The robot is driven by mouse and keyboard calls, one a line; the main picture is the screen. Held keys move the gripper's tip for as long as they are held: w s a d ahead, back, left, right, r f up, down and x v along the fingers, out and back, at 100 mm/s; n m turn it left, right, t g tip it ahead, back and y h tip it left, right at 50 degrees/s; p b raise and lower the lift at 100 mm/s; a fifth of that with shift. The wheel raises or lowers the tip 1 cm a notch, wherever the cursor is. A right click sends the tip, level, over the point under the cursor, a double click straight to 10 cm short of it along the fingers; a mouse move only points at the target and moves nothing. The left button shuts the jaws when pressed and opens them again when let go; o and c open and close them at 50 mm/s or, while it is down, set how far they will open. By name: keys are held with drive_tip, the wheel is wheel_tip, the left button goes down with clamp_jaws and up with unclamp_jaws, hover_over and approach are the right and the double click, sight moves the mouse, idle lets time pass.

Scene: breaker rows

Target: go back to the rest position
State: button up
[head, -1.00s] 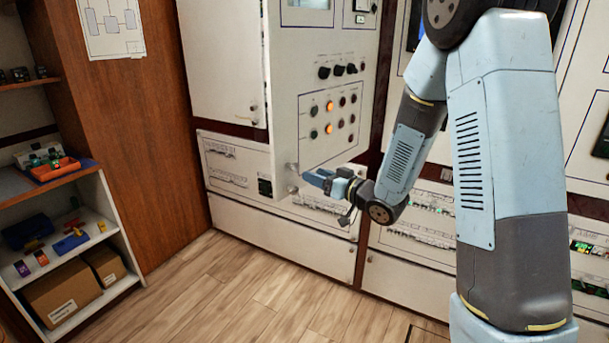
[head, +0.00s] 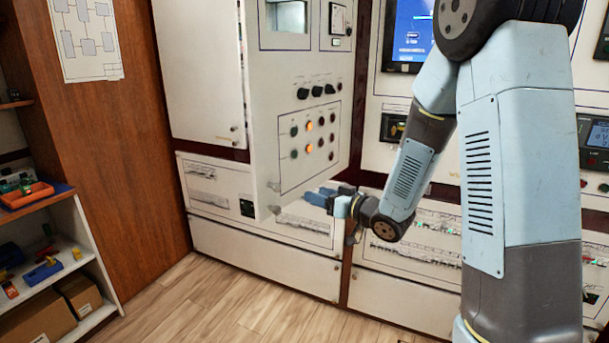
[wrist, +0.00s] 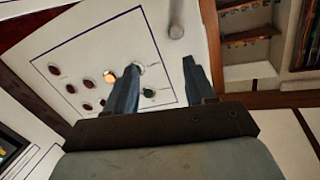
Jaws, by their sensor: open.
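My gripper (head: 318,197) is in front of the lower edge of the grey control cabinet door in the head view, at the end of my bent blue-and-grey arm. In the wrist view my gripper (wrist: 158,85) shows two blue fingers spread apart with nothing between them. Behind the fingers is the cabinet panel (wrist: 70,50) with red, orange and green buttons. I cannot tell whether the fingers touch the door.
The control panel (head: 309,140) with black knobs above it juts out ahead. A shelf (head: 60,215) with an orange tray (head: 27,195) and cardboard boxes stands at the left. The wooden floor (head: 200,300) is clear. A screen (head: 410,28) is at the upper right.

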drive_tip(key=s+d+r+m+h, duration=0.35)
drive_tip(key=d+r+h, duration=0.2)
drive_tip(key=d, duration=0.25)
drive_tip(key=s+d+r+m+h, duration=0.2)
drive_tip(key=s+d+r+h, duration=0.25)
drive_tip(key=d+h, duration=0.25)
drive_tip(key=s+d+r+m+g, duration=0.1)
drive_tip(key=s+g, duration=0.2)
drive_tip(key=s, duration=0.8)
drive_tip(key=s+d+r+m+g, duration=0.1)
drive_tip(key=s+g, duration=0.2)
drive_tip(key=s, duration=0.8)
drive_tip(key=shift+s+r, duration=0.25)
